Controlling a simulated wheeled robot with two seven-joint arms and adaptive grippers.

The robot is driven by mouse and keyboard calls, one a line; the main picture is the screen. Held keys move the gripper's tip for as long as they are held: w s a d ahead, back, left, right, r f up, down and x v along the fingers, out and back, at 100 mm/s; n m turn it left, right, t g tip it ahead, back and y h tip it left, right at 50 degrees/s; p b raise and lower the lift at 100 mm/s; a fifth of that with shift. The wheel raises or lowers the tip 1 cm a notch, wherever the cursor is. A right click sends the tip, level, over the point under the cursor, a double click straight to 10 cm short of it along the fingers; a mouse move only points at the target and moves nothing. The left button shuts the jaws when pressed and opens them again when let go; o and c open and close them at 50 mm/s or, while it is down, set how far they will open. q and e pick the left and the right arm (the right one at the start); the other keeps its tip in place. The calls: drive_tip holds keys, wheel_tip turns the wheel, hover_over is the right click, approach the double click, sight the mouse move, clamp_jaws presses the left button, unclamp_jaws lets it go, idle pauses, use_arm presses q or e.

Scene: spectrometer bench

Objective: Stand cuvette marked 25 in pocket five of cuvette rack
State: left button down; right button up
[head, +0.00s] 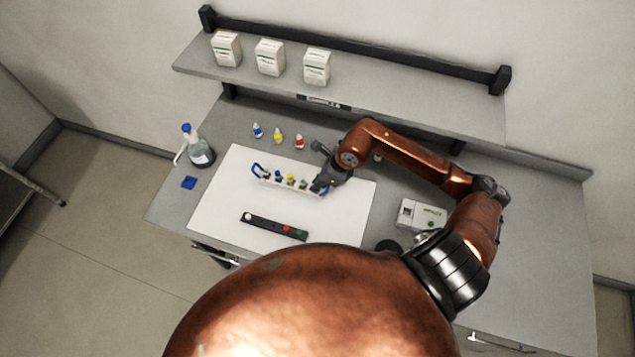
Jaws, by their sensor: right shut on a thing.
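The cuvette rack (300,188) is a pale, narrow rack with a blue loop at its left end, on the white mat. Several small cuvettes with dark, blue and yellow tops (290,178) stand along it. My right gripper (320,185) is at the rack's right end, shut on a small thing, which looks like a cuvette. The fingers hide most of it, and no number can be read at this size. I cannot tell whether it is inside a pocket or just above. My left gripper is not in view.
On the white mat (225,212) lies a dark strip (262,224) with coloured dots. Blue, yellow and red dropper bottles (278,136) stand behind the mat. Boxes (269,58) stand on the shelf.

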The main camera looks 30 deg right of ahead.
drive_tip(key=shift+f+b, duration=0.2)
drive_tip(key=shift+b, duration=0.15)
drive_tip(key=o, duration=0.8)
drive_tip(key=shift+o, duration=0.2)
drive_tip(key=shift+r, duration=0.15)
drive_tip(key=v, duration=1.1)
drive_tip(key=shift+r, duration=0.35)
drive_tip(key=shift+d, duration=0.1)
drive_tip(key=shift+s, duration=0.15)
